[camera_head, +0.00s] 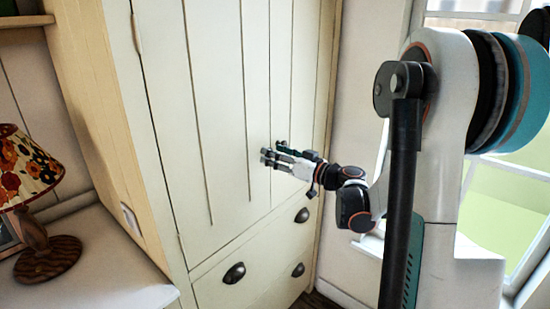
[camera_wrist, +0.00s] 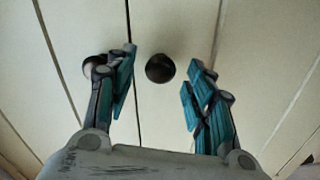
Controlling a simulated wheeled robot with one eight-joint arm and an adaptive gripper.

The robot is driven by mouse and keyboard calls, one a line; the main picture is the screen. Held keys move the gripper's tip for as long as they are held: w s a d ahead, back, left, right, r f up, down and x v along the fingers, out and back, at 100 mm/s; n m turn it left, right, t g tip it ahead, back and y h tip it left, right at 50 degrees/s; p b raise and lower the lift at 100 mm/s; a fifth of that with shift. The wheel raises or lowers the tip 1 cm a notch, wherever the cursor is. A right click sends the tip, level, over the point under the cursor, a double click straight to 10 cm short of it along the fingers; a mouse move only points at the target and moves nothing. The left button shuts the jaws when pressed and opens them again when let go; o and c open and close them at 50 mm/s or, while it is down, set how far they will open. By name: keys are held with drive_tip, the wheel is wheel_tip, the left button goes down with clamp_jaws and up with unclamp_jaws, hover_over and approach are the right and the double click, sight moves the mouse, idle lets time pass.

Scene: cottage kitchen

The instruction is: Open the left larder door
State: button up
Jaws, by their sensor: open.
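The larder is a tall cream cupboard with plank doors. Its left door (camera_head: 165,120) looks closed, with a hinge at its left edge. The right door (camera_head: 300,70) also looks closed. My gripper (camera_head: 268,155) is open in front of the doors, near the seam, with its fingers toward them. In the wrist view, my gripper (camera_wrist: 158,80) has a dark round knob (camera_wrist: 160,68) between its spread fingers, just right of the seam. A second round knob (camera_wrist: 92,68) is partly hidden behind the left finger. Whether any finger touches the door is unclear.
Drawers with dark cup handles (camera_head: 234,272) lie below the doors. A floral lamp (camera_head: 30,175) stands on a white counter (camera_head: 95,265) left of the larder. A window (camera_head: 490,190) is at the right, behind my arm.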

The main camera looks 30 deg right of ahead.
drive_tip(key=shift+w+a, duration=0.1)
drive_tip(key=shift+w, duration=0.15)
clamp_jaws()
drive_tip(key=shift+s, duration=0.1)
